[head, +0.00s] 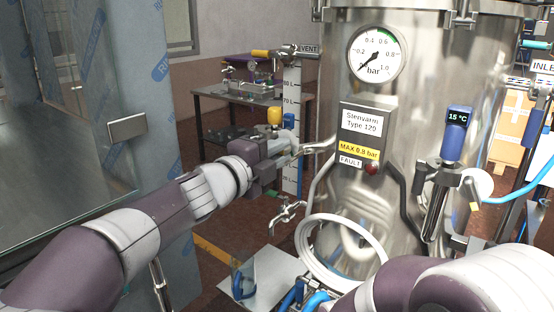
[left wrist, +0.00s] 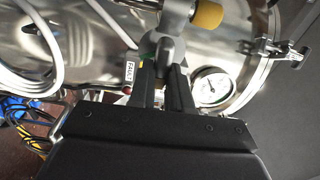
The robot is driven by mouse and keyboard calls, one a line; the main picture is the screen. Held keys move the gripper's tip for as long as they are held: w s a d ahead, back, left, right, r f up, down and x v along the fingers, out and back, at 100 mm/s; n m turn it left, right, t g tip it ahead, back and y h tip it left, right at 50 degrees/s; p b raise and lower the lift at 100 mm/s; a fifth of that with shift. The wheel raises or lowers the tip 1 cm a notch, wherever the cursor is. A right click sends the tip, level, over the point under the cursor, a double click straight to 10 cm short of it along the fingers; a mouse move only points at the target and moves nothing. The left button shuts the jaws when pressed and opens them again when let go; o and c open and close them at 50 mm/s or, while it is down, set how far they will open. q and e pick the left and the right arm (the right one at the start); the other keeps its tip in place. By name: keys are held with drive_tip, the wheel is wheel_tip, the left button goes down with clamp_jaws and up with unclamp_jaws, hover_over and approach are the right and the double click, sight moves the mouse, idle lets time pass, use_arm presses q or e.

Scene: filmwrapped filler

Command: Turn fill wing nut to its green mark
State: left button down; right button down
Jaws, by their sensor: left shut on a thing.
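The steel vessel (head: 345,190) stands right of centre in the head view. My left gripper (head: 292,146) reaches to its left side, beside the level scale. In the left wrist view my left gripper (left wrist: 163,82) has its dark fingers shut on a grey winged piece, which I take as the fill wing nut (left wrist: 168,50). The fingers cover its lower part. A small green patch shows beside the fingers, but I cannot tell how the wings line up with a mark. In the head view the nut is mostly hidden by the gripper. My right gripper is out of view.
The gauge (head: 377,53) and the FAULT lamp (head: 371,168) are on the vessel front. A yellow-handled VENT valve (head: 272,53) is above my gripper, a tap (head: 286,214) below it. A white hose (head: 341,252) loops at the vessel's foot. A film-wrapped panel (head: 160,120) stands left.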

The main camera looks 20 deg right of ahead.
use_arm(q)
drive_tip(key=shift+w+a+f+m+b, duration=0.15)
drive_tip(key=shift+m+b, duration=0.85)
drive_tip(key=shift+m, duration=1.05)
drive_tip(key=shift+f+m+b, duration=0.3)
drive_tip(key=shift+m+b, duration=0.7)
drive_tip(key=shift+m, duration=1)
drive_tip(key=shift+w+a+f+m+b, duration=0.15)
drive_tip(key=shift+m+b, duration=0.85)
drive_tip(key=shift+m, duration=1.05)
drive_tip(key=shift+d, duration=0.1)
drive_tip(key=c, duration=1.1)
unclamp_jaws()
drive_tip(key=shift+o, duration=0.2)
